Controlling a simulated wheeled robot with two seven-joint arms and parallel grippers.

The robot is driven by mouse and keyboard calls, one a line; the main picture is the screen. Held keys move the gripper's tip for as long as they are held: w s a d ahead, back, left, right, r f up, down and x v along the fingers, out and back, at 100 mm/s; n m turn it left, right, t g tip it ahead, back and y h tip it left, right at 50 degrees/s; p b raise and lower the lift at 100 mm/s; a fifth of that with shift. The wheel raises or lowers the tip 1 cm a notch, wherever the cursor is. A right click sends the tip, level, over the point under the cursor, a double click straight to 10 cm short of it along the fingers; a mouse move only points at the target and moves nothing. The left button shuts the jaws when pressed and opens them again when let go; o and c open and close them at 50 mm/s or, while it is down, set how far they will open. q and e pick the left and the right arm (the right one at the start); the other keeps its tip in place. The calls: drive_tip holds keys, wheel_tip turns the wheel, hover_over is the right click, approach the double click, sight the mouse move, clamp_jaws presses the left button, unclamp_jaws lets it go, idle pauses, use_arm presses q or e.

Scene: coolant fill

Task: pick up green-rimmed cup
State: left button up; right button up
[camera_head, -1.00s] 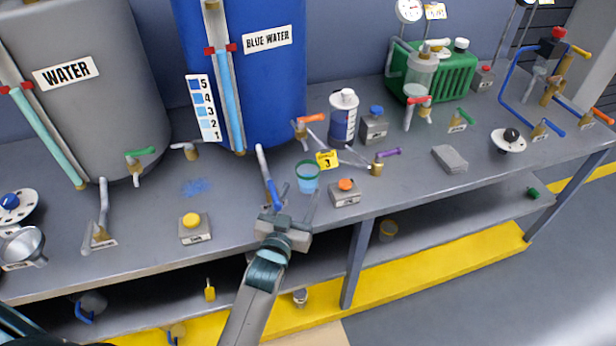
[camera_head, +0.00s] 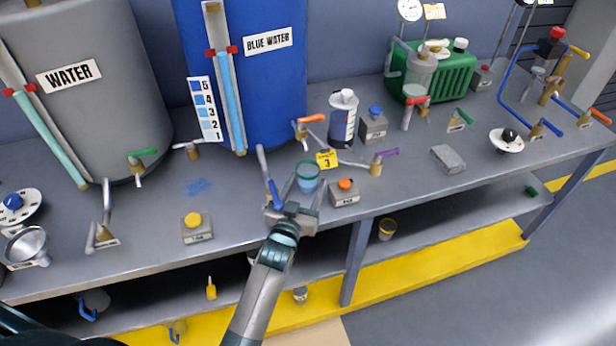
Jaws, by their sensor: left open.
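The green-rimmed cup (camera_head: 307,177) stands upright on the bench near its front edge and holds blue liquid. My left gripper (camera_head: 297,192) is open at the near side of the cup, its fingers pointing away from me. The fingers reach toward the cup's left and right sides, and the cup's lower front is partly hidden by the gripper. I cannot tell whether a finger touches it. My right gripper is not in view.
A blue-handled tap (camera_head: 270,180) is close on the left of the cup. A box with an orange button (camera_head: 344,192) is close on the right. A yellow tag marked 3 (camera_head: 327,160) and a purple-handled valve (camera_head: 377,164) stand behind. A blue tank (camera_head: 270,80) rises at the back.

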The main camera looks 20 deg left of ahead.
use_arm(q)
drive_tip(key=c, duration=0.9)
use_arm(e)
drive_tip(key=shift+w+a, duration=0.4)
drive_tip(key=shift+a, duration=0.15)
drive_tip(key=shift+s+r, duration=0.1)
